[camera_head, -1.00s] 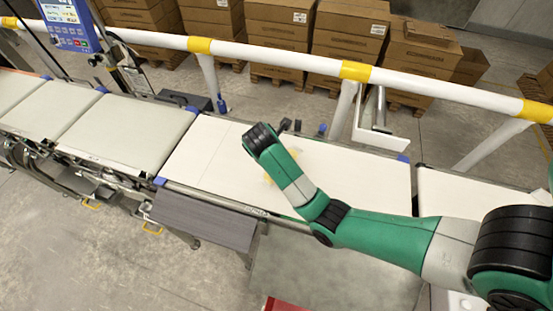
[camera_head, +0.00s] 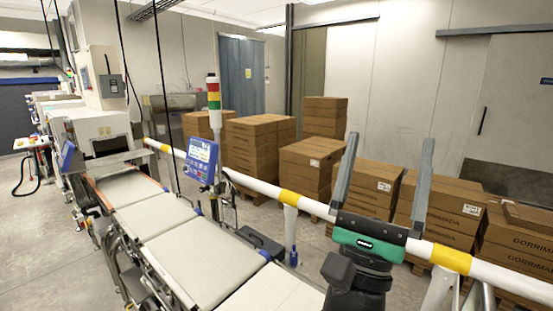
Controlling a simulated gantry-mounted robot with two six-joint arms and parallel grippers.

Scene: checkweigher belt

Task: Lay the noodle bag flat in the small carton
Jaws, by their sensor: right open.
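My right gripper (camera_head: 390,139) is raised at the lower right of the head view, its two grey fingers pointing up and spread wide apart. Nothing is between the fingers. Neither the noodle bag nor the small carton can be made out in this view. My left gripper is out of view.
The checkweigher belt (camera_head: 195,255) runs from the bottom centre to the far left. A white and yellow guard rail (camera_head: 262,187) passes behind my right gripper. Stacked brown cartons (camera_head: 310,165) stand beyond it. A blue control panel (camera_head: 202,160) and signal light (camera_head: 213,95) stand by the belt.

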